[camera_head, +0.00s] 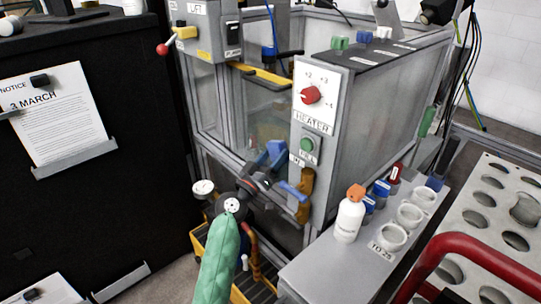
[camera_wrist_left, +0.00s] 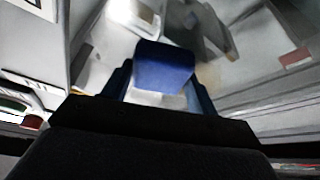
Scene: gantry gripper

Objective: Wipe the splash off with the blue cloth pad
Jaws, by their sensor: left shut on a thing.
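The blue cloth pad (camera_head: 276,148) is at the front opening of the grey framed cabinet, left of the heater panel. My left gripper (camera_head: 270,161) is shut on it. In the left wrist view the pad (camera_wrist_left: 163,66) sits between the two fingers of the gripper (camera_wrist_left: 162,88), with its broad face showing. A faint brownish patch (camera_head: 268,132) shows behind the pad inside the cabinet; I cannot tell whether it is the splash. I cannot tell whether the pad touches a surface. My right gripper is not in view.
The heater panel (camera_head: 309,98) with a red knob stands just right of the pad. A yellow bar (camera_head: 262,75) crosses above. A white bottle (camera_head: 349,216) with an orange cap stands on the grey bench. A red tube (camera_head: 480,255) curves across the lower right.

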